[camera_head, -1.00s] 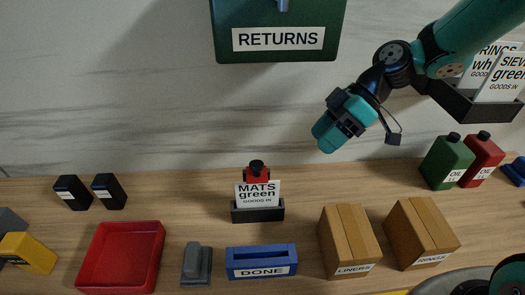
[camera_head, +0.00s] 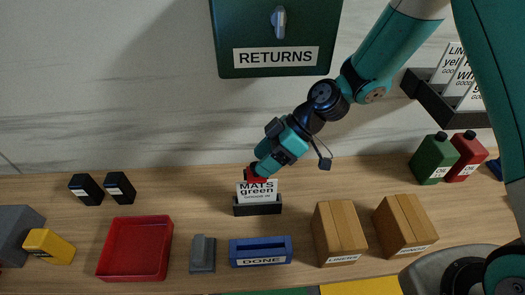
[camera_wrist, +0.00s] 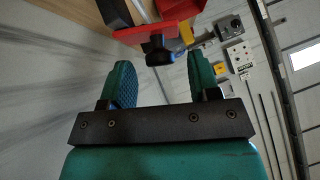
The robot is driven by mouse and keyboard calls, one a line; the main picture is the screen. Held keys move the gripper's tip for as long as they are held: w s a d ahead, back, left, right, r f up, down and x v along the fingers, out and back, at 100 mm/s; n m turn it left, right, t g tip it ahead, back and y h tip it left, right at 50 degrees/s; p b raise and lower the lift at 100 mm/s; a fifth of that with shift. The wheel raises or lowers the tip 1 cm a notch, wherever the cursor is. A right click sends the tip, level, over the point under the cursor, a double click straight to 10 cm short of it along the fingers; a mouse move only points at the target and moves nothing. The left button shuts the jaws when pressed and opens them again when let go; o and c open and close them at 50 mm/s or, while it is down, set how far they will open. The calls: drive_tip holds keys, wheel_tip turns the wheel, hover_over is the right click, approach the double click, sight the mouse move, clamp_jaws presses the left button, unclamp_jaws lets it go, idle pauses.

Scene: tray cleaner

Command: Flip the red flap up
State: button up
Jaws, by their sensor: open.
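The red flap (camera_head: 256,179) shows as a small patch just behind the white MATS green card (camera_head: 257,192), which stands in a dark holder (camera_head: 258,209). In the wrist view the red flap (camera_wrist: 178,29) is at the top, with a dark rounded knob (camera_wrist: 158,50) at its edge. My gripper (camera_head: 256,170) is right at the flap in the head view and covers part of it. In the wrist view my gripper (camera_wrist: 158,75) is open, with the knob just beyond and between its two fingertips. I cannot tell whether they touch.
Two cardboard boxes, LINERS (camera_head: 340,233) and RINGS (camera_head: 405,225), stand to the right. A blue DONE holder (camera_head: 261,252), a grey block (camera_head: 203,254) and a red tray (camera_head: 135,249) are in front. A green RETURNS box (camera_head: 275,35) hangs on the wall above.

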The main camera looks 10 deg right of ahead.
drive_tip(key=shift+a+f, duration=0.35)
drive_tip(key=c, duration=0.9)
drive_tip(key=shift+w+r+m+g, duration=0.15)
drive_tip(key=shift+w+m+g, duration=0.4)
drive_tip(key=shift+g, duration=0.25)
drive_tip(key=shift+w+r+m+g, duration=0.15)
drive_tip(key=shift+w+m+g, duration=0.35)
drive_tip(key=shift+g, duration=0.4)
drive_tip(key=o, duration=0.9)
